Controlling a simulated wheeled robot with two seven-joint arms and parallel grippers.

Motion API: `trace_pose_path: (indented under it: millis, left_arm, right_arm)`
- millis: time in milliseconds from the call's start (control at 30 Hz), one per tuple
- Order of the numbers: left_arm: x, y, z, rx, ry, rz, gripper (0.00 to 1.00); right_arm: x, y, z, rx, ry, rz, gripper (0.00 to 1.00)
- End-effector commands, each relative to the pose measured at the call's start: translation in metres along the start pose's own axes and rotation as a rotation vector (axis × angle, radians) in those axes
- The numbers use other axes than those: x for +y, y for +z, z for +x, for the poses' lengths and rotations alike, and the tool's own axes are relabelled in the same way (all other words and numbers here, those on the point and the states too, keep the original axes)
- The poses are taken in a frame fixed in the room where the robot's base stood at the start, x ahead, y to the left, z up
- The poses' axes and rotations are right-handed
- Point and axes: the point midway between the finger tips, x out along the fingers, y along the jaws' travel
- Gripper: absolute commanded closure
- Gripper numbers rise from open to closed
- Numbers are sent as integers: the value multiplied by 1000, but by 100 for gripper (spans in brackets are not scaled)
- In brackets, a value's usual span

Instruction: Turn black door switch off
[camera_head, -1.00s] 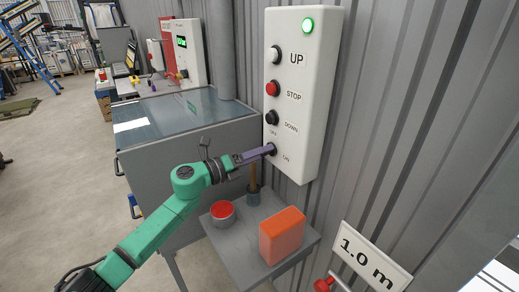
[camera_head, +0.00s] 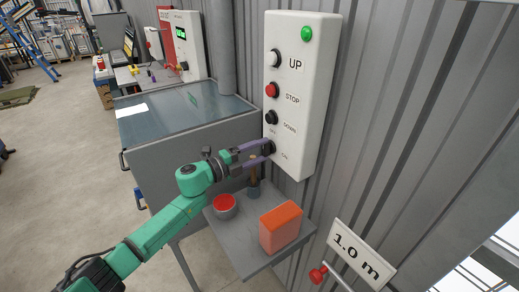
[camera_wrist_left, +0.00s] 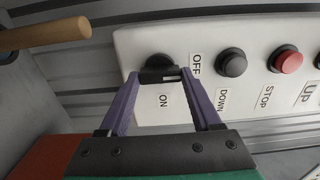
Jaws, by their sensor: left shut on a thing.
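The black door switch (camera_head: 266,151) is a rotary knob at the lower end of a white control box (camera_head: 309,100) on the corrugated wall. My left gripper (camera_head: 269,146) is shut on this knob, with its purple fingers on either side. In the left wrist view the knob (camera_wrist_left: 158,62) sits between the fingertips, and its bar with a white mark points toward the OFF label (camera_wrist_left: 196,65). The ON label (camera_wrist_left: 164,101) shows below the knob. The green lamp (camera_head: 306,34) at the top of the box looks dim. My right gripper is not in view.
UP (camera_head: 275,57), STOP (camera_head: 272,90) and DOWN (camera_head: 271,117) buttons sit above the knob. A small grey table below holds a red button (camera_head: 224,202), an orange block (camera_head: 280,228) and a wooden-handled tool (camera_head: 253,177). A grey cabinet (camera_head: 190,115) stands to the left.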

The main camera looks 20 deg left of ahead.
Motion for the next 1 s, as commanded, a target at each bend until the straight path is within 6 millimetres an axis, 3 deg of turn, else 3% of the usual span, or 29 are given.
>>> trace_pose_path:
  millis: [467,500,567,867,1000]
  left_arm:
    - [-1,1,0,-3,-2,-17,91]
    - [-1,1,0,-4,-2,-17,24]
    - [-1,1,0,-3,-2,-16,5]
    - [0,0,-1,-1,0,-14,5]
    - [3,1,-13,-3,1,-14,5]
  right_arm:
    - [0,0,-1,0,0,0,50]
    - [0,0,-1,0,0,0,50]
    - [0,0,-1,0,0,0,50]
    - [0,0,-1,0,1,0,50]
    - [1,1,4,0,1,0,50]
